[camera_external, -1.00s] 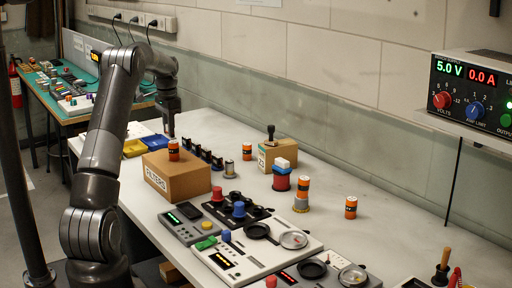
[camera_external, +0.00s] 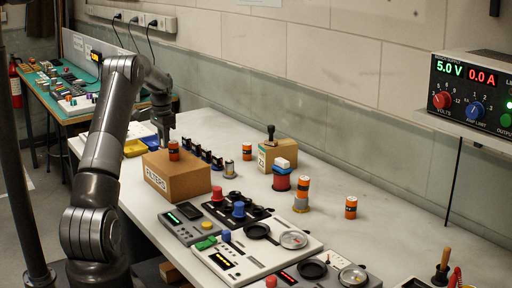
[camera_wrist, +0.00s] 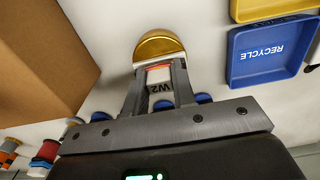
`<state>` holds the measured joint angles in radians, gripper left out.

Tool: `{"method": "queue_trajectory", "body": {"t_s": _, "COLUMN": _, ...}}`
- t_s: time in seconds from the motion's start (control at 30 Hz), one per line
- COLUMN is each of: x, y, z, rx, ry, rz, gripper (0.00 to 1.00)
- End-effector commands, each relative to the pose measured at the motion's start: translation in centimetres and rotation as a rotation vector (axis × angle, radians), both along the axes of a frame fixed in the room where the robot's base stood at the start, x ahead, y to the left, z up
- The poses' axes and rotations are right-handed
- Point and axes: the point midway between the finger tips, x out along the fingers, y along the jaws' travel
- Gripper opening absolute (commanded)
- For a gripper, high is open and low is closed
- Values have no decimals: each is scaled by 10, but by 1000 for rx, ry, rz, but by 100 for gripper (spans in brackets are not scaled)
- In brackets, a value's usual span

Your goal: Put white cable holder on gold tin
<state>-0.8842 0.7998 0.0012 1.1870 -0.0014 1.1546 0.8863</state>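The white cable holder (camera_wrist: 160,78), marked W2 with an orange strip near its far end, sits between the fingers of my gripper (camera_wrist: 158,80) in the wrist view. The fingers appear closed against its sides. The gold tin (camera_wrist: 158,42) is a round, shiny piece just beyond the fingertips, its near edge overlapped by the holder's white end. I cannot tell whether holder and tin touch. In the external view my gripper (camera_external: 164,135) is behind the cardboard box, and the held holder and gold tin cannot be made out there.
The cardboard box (camera_external: 178,178) stands close to my gripper, with an orange cylinder (camera_external: 173,150) on top. A row of dark holders (camera_external: 205,155) stands right of it. Blue (camera_wrist: 268,52) and yellow (camera_wrist: 262,8) trays lie on the right in the wrist view.

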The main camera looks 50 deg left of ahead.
Motion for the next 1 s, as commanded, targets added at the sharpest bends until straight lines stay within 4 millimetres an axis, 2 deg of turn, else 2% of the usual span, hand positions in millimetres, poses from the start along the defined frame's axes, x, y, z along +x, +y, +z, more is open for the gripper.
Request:
{"method": "queue_trajectory", "body": {"t_s": 0.03, "x": 0, "y": 0, "z": 0, "rx": 0, "ry": 0, "rz": 0, "gripper": 28}}
{"method": "queue_trajectory", "body": {"t_s": 0.23, "x": 0, "y": 0, "z": 0, "rx": 0, "ry": 0, "rz": 0, "gripper": 44}}
{"method": "queue_trajectory", "body": {"t_s": 0.57, "x": 0, "y": 0, "z": 6, "rx": 1, "ry": -1, "rz": 0, "gripper": 45}}
{"method": "queue_trajectory", "body": {"t_s": 0.67, "x": 0, "y": 0, "z": 19, "rx": 2, "ry": -2, "rz": 0, "gripper": 45}}
{"method": "queue_trajectory", "body": {"t_s": 1.0, "x": 1, "y": 0, "z": 91, "rx": 3, "ry": -2, "rz": 0, "gripper": 45}}
